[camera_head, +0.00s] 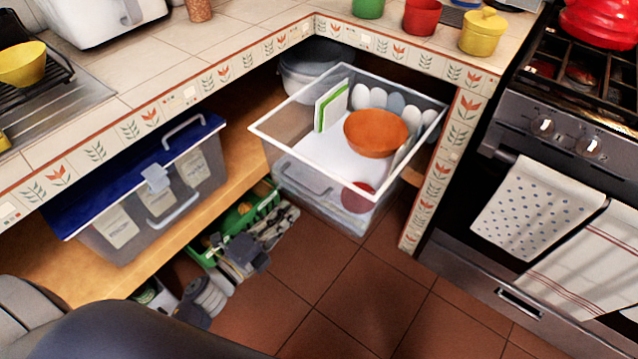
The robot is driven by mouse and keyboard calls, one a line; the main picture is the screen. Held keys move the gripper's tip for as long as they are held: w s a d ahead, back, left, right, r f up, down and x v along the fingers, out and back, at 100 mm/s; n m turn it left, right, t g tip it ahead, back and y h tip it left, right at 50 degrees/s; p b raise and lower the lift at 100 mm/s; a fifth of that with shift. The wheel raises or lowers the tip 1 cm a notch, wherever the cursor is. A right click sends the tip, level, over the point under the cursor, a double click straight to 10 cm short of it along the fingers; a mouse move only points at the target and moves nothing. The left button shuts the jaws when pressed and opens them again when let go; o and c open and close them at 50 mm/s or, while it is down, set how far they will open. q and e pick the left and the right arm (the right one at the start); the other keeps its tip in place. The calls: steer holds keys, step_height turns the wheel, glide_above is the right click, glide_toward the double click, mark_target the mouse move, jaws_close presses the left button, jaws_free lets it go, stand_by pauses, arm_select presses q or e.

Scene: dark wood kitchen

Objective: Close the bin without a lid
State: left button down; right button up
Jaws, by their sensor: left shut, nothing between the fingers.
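The bin without a lid (318,165) is a clear box with a white rim. It sticks out from the right part of the shelf under the counter, over the tiled floor. An orange bowl (376,134), a green-edged white board (331,106) and several white rounded items are inside it. My left gripper (246,252) is low in front of the shelf, left of and below the bin, and apart from it. It is shut and empty, and my arm hides part of the lower left. My right gripper is out of view.
A clear bin with a blue lid (97,205) sits on the shelf at left. A green crate (235,222) with items is below the shelf. The counter's patterned post (436,170) and the oven (530,190) stand right of the open bin. Floor in front is clear.

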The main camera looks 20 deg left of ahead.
mark_target(324, 174)
arm_select(q)
steer(key=x, duration=1)
steer(key=shift+w+d, duration=0.25)
steer(key=shift+w, duration=0.45)
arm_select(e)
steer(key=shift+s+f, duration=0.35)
